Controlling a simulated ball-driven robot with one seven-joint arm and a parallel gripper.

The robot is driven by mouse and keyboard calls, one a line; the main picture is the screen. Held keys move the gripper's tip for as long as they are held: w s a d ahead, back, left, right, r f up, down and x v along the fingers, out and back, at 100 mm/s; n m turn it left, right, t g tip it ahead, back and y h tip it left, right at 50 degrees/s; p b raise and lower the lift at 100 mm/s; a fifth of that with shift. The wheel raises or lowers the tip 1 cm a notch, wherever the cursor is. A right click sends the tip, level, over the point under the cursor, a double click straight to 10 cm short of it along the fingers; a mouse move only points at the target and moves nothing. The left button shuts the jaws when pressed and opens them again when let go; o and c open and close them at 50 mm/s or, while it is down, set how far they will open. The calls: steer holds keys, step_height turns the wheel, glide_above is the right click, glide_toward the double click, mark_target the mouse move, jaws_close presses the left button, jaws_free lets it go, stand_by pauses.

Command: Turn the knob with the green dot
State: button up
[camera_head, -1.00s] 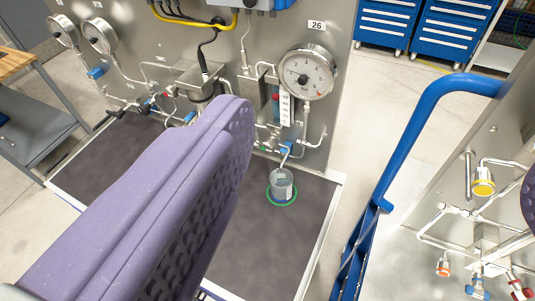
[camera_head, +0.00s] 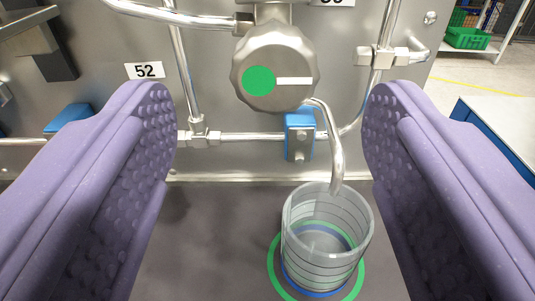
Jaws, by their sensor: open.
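The grey scalloped knob (camera_head: 275,66) with a green dot (camera_head: 259,81) on its left and a white bar on its right is on the metal panel, at the upper middle of the view. The white bar lies level. My gripper (camera_head: 268,105) is open, with one purple finger at each side of the picture. The knob shows between and beyond the fingertips, slightly above them, and no finger touches it.
A clear beaker (camera_head: 326,240) stands on a green and blue ring on the dark shelf (camera_head: 215,245), below a bent spout (camera_head: 335,150). Steel pipes and a blue clamp (camera_head: 299,137) sit just below the knob.

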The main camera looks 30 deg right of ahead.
mark_target(270, 72)
steer(key=x, duration=0.7)
steer(key=shift+d+f+b, duration=0.15)
steer(key=shift+d+b, duration=0.05)
steer(key=shift+b, duration=0.15)
steer(key=c, duration=1)
steer(key=n+b, duration=0.2)
steer(key=n, duration=0.1)
steer(key=shift+w+a+f, duration=0.1)
steer(key=n, duration=0.2)
steer(key=shift+n, duration=0.4)
steer(key=o, duration=1)
